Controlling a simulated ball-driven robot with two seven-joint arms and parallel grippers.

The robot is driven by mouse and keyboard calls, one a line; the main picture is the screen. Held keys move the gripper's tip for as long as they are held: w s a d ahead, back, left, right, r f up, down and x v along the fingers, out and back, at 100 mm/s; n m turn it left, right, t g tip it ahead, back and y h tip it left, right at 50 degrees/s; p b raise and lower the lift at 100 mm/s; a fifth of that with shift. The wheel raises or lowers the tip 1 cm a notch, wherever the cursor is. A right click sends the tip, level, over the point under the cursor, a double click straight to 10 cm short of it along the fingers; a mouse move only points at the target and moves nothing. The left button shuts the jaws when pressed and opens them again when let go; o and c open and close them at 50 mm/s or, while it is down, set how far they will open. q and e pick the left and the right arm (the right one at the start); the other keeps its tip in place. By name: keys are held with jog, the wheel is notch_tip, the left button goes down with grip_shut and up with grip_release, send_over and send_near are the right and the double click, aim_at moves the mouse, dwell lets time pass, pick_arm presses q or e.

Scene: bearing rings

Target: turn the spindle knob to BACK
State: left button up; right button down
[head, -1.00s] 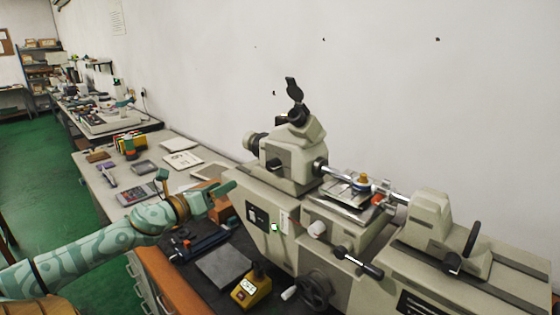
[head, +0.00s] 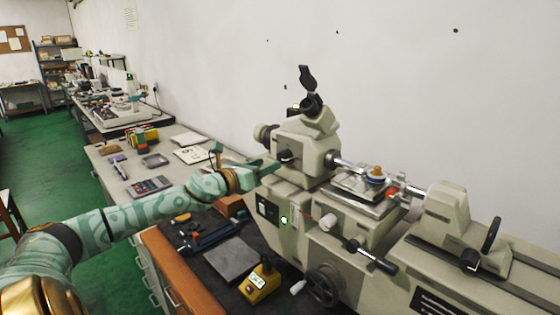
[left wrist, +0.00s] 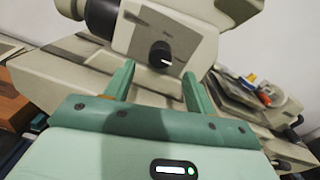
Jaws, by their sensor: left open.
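The spindle knob (head: 286,157) is a small black knob on the front of the grey machine's headstock (head: 305,140). In the left wrist view the knob (left wrist: 160,54) shows a white pointer line that runs nearly sideways, tilted slightly; no BACK label can be read. My left gripper (head: 271,166) reaches in from the left, just in front of and slightly below the knob. In the left wrist view its green fingers (left wrist: 157,72) are open, with the knob seen beyond and between their tips. I cannot tell if they touch it. My right gripper is not in view.
A yellow box (head: 260,282), a handwheel (head: 323,287) and a black-ended lever (head: 372,256) are below and right. The carriage with a brass-coloured part (head: 376,174) is right of the headstock. The bench (head: 132,185) at left holds several small items.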

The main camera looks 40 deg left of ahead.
aim_at(280, 158)
pick_arm(q)
jog(key=shift+w+d+p, duration=0.2)
jog(key=shift+w+p, duration=0.35)
jog(key=shift+w, duration=2.7)
jog(key=c, duration=1)
